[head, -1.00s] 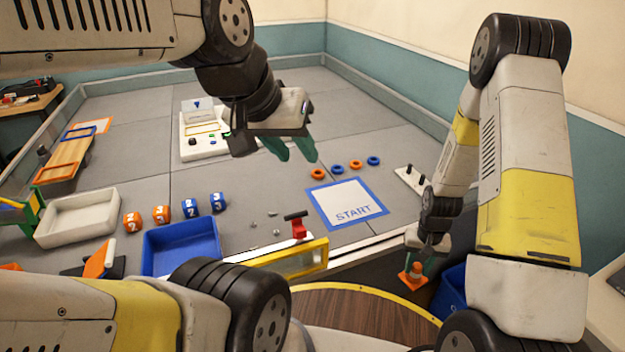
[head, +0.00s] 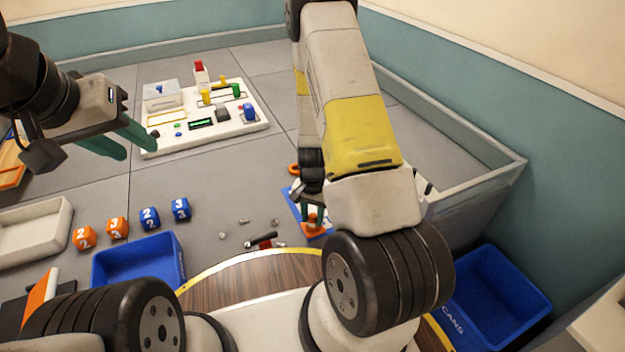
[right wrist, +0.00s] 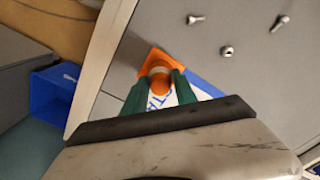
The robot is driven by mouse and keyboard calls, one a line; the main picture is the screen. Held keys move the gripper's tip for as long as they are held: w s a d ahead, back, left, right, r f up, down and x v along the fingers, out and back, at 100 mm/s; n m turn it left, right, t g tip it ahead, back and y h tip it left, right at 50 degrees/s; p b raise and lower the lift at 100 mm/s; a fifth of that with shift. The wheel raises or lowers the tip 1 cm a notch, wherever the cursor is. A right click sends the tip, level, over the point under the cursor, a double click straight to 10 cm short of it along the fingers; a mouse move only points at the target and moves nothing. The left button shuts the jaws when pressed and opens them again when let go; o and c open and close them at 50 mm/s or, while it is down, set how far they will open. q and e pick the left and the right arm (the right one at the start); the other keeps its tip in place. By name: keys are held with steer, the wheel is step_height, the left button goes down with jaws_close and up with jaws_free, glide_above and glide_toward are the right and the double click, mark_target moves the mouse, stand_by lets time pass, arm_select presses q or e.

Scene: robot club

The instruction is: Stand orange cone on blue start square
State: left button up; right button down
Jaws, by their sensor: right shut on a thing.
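The orange cone (head: 315,222) is in my right gripper (head: 312,212), whose green fingers are shut on it. The right wrist view shows the cone (right wrist: 158,62) between the fingers (right wrist: 160,82), its orange base overlapping the edge of the start square (right wrist: 208,88). In the head view the blue-bordered start square (head: 294,208) is largely hidden behind my right arm. I cannot tell whether the cone's base touches the square or hangs just above it. My left gripper (head: 120,141) is empty and open, its green fingers apart over the grey floor at the left.
Several small screws (head: 244,221) and a black-and-red tool (head: 264,240) lie left of the square. A blue tray (head: 138,262), several numbered cubes (head: 149,218) and a white control board (head: 205,120) stand further left. A blue bin (head: 500,297) is at the lower right.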

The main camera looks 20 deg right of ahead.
steer(key=w+d, duration=0.4)
steer(key=d, duration=0.1)
steer(key=w+d+f, duration=0.1)
steer(key=w+d, duration=0.1)
steer(key=w, duration=0.1)
steer(key=shift+w+d, duration=0.1)
steer(key=shift+d, duration=0.05)
steer(key=shift+d+f, duration=0.15)
steer(key=shift+f, duration=0.15)
steer(key=shift+w+f, duration=0.1)
steer(key=shift+f, duration=1.3)
steer(key=shift+f, duration=0.1)
steer(key=c, duration=1)
jaws_free()
